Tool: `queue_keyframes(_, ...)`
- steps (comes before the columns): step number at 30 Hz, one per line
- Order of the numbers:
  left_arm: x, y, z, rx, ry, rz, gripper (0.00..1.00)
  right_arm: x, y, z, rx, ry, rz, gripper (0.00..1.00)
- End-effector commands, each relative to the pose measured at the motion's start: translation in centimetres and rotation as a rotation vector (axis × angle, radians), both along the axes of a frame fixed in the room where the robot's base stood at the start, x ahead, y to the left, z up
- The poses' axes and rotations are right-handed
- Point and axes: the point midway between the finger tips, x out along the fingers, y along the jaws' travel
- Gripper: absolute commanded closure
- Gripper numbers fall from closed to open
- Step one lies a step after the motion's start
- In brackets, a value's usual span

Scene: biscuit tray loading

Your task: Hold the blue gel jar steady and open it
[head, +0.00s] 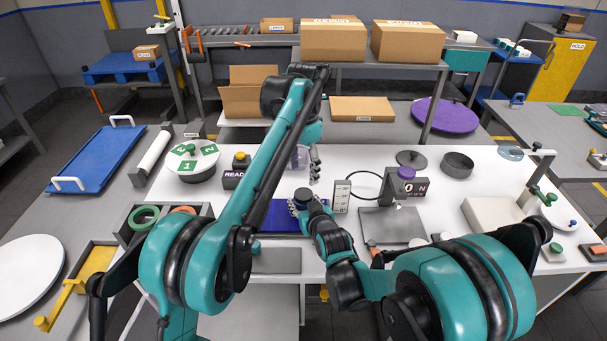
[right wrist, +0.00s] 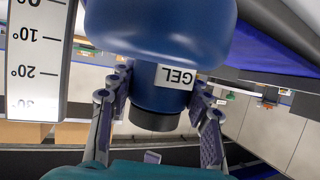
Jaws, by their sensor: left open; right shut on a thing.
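The blue gel jar shows in the right wrist view (right wrist: 160,30) as a glossy blue body with a white GEL label, upside down in the picture, and a dark round cap (right wrist: 155,121). In the head view only its dark top (head: 303,194) shows clearly; the fingers hide much of the rest. My right gripper (head: 303,207) is shut on the jar, with fingers on both sides of it in the right wrist view (right wrist: 158,105). My left gripper (head: 314,170) is open, pointing down beyond the jar and slightly right of it, apart from the cap.
A white angle gauge (head: 341,197) stands close to the jar's right. A blue mat (head: 275,216) lies to the left. A clear purplish container (head: 298,157) is behind, beside my left gripper.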

Motion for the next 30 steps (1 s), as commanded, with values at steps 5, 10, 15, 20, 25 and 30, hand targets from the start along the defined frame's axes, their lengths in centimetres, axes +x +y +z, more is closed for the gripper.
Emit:
queue_keyframes(5, 0.03, 0.01, -0.01, 0.0, 0.0, -0.427, 0.38, -0.03, -0.01, -0.04, 0.0, 0.001, 0.0, 1.0)
queue_keyframes(10, 0.04, 0.02, -0.01, 0.0, 0.0, -0.844, 0.38, -0.03, -0.01, -0.04, 0.0, 0.001, 0.0, 1.0)
queue_keyframes(15, 0.05, 0.03, -0.01, 0.0, 0.0, -1.252, 0.38, -0.03, -0.01, -0.05, 0.0, 0.001, 0.0, 1.0)
queue_keyframes(20, 0.07, 0.03, -0.01, 0.0, 0.0, -1.57, 0.38, -0.02, -0.01, -0.06, -0.001, 0.002, 0.0, 1.0)
queue_keyframes(25, 0.07, 0.03, -0.01, 0.0, 0.0, -1.774, 0.38, -0.03, -0.01, -0.05, -0.001, 0.002, 0.0, 1.0)
queue_keyframes(30, 0.1, 0.02, -0.65, 0.0, 0.0, -1.843, 0.38, -0.03, -0.01, -0.05, -0.001, 0.002, 0.0, 1.0)
